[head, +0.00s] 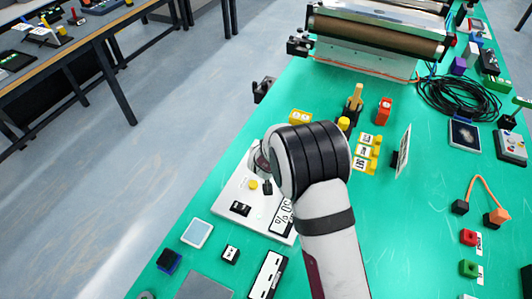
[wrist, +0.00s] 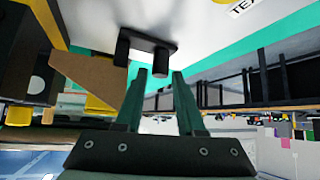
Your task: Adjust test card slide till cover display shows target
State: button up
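A white panel (head: 232,190) lies on the green table, with a yellow knob (head: 253,184) and a black switch (head: 240,208). A display strip (head: 282,215) at its right edge seems to read "50 %"; my arm partly hides it. My gripper is hidden behind my arm in the head view. In the wrist view my gripper (wrist: 158,75) has its two green fingers apart with nothing between them. A black slide-like part with a peg (wrist: 160,62) hangs from a white surface just beyond the fingertips. Whether they touch it, I cannot tell.
Yellow labelled blocks (head: 366,152) and an upright card (head: 402,150) stand right of my arm. In the wrist view a brown wedge (wrist: 85,72) lies close left of the fingers.

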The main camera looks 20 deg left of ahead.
jog(key=v, duration=1.3)
jog(key=shift+s+r, duration=0.15)
jog(key=shift+r, duration=0.05)
jog(key=s+d+r+m+g+y, duration=0.1)
jog(key=s+d+r+m+g, duration=0.2)
jog(key=d, duration=0.4)
jog(key=s+d+r+m+g, duration=0.1)
jog(key=s+d+r, duration=0.3)
jog(key=s+d, duration=0.2)
jog(key=s+d+m+g+h, duration=0.2)
jog(key=s+d+m+g, duration=0.2)
jog(key=s+d, duration=0.9)
jog(key=s+m, duration=0.2)
jog(key=s, duration=0.1)
jog(key=shift+s+r+g+h, duration=0.15)
jog(key=shift+r+g+h, duration=0.1)
jog(key=shift+g+h, duration=0.05)
